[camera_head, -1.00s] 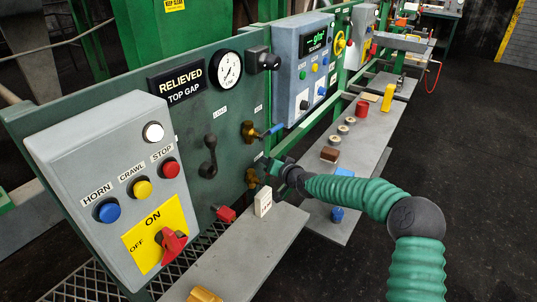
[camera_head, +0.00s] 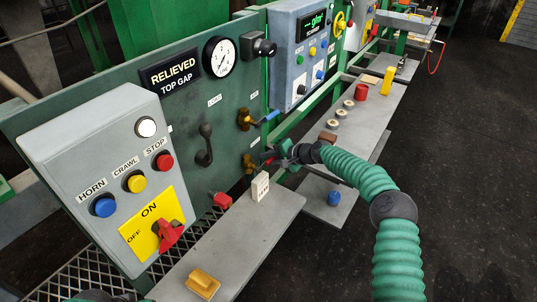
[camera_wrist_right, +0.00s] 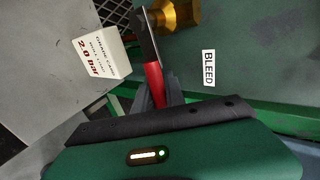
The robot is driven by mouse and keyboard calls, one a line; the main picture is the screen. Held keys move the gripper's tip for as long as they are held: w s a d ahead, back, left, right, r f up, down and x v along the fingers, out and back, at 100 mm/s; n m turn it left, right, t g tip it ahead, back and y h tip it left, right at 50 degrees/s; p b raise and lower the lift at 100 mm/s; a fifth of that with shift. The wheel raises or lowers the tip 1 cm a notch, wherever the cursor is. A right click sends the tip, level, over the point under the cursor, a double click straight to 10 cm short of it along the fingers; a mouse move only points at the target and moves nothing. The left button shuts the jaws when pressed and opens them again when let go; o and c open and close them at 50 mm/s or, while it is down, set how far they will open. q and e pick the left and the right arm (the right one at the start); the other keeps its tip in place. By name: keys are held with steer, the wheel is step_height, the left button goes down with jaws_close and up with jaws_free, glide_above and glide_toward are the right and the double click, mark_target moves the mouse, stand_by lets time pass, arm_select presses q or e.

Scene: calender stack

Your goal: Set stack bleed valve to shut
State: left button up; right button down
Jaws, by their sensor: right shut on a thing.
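The stack bleed valve shows as a brass body (camera_head: 247,163) low on the green panel, with a red lever (camera_head: 268,161) reaching out from it. In the right wrist view the brass body (camera_wrist_right: 178,14) is at the top, beside the BLEED label (camera_wrist_right: 208,68). The red lever (camera_wrist_right: 153,77) runs down from a dark plate into my right gripper (camera_wrist_right: 160,97). My right gripper (camera_head: 279,154) is shut on the red lever, its fingers partly hidden in both views.
A white grade card (camera_head: 260,186) stands close to the valve on the grey shelf (camera_head: 232,240). Another brass valve with a blue lever (camera_head: 268,117) is just above. A yellow block (camera_head: 203,282) lies on the near shelf. The dark floor at right is clear.

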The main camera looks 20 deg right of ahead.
steer(key=shift+w+d+f, duration=0.1)
steer(key=shift+f, duration=0.05)
steer(key=shift+f+m, duration=0.1)
steer(key=shift+m, duration=0.2)
steer(key=c, duration=1.8)
jaws_free()
steer(key=o, duration=0.4)
steer(key=shift+w+f+g, duration=0.1)
steer(key=shift+f+g, duration=0.2)
steer(key=shift+r, duration=0.15)
steer(key=shift+s+d+r, duration=0.1)
steer(key=shift+s+r, duration=0.05)
steer(key=shift+s, duration=0.1)
steer(key=v, duration=1.6)
steer(key=shift+d, duration=0.35)
steer(key=shift+f, duration=0.25)
